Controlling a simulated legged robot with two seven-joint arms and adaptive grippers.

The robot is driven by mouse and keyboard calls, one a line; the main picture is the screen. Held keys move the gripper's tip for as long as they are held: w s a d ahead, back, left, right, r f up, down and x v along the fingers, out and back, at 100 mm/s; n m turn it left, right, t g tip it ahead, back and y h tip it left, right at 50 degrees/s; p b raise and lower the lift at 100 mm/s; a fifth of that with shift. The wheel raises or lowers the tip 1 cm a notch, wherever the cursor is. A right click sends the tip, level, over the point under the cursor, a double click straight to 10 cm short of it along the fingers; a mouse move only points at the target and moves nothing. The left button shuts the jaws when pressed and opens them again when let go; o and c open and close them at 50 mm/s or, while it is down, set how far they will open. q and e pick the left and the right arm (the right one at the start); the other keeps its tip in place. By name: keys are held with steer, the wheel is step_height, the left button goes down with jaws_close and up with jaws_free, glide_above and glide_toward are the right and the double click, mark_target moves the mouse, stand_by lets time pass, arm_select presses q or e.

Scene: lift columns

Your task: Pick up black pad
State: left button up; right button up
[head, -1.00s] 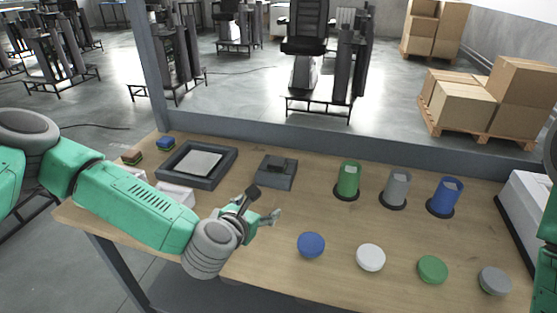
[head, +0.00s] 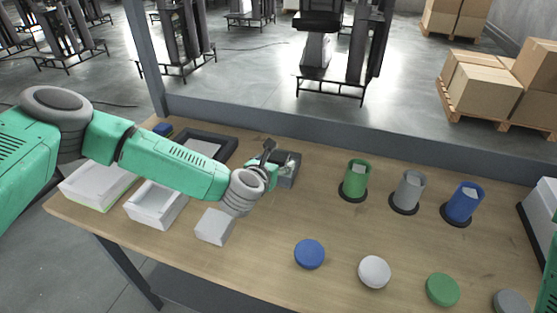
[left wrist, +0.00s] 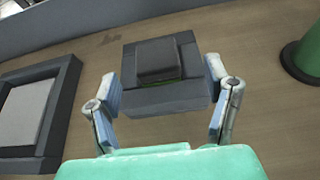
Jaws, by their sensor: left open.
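The black pad (left wrist: 158,60) is a small dark square block lying on top of a dark grey base (left wrist: 160,100) in the left wrist view, with a thin green edge under its near side. My left gripper (left wrist: 165,95) is open, its two fingers on either side of the base and pad, apart from the pad. In the head view the left gripper (head: 277,160) is over the grey base (head: 292,178), and the arm hides most of the pad there. My right gripper does not show.
A dark tray with a light panel (head: 205,147) lies left of the base. White boxes (head: 157,203) stand at the front left. Green, grey and blue cups (head: 355,180) stand to the right, with several round lids (head: 310,253) in front.

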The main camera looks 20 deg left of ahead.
mark_target(278, 157)
arm_select(q)
steer(key=shift+w+d+f, duration=0.1)
steer(key=shift+w+f, duration=0.05)
steer(key=shift+w, duration=0.4)
steer(key=x, duration=0.2)
steer(key=a+p+x, duration=0.1)
steer(key=x, duration=0.1)
steer(key=shift+w+f, duration=0.1)
steer(key=shift+d, duration=0.1)
steer(key=shift+d, duration=0.2)
steer(key=c, duration=1.2)
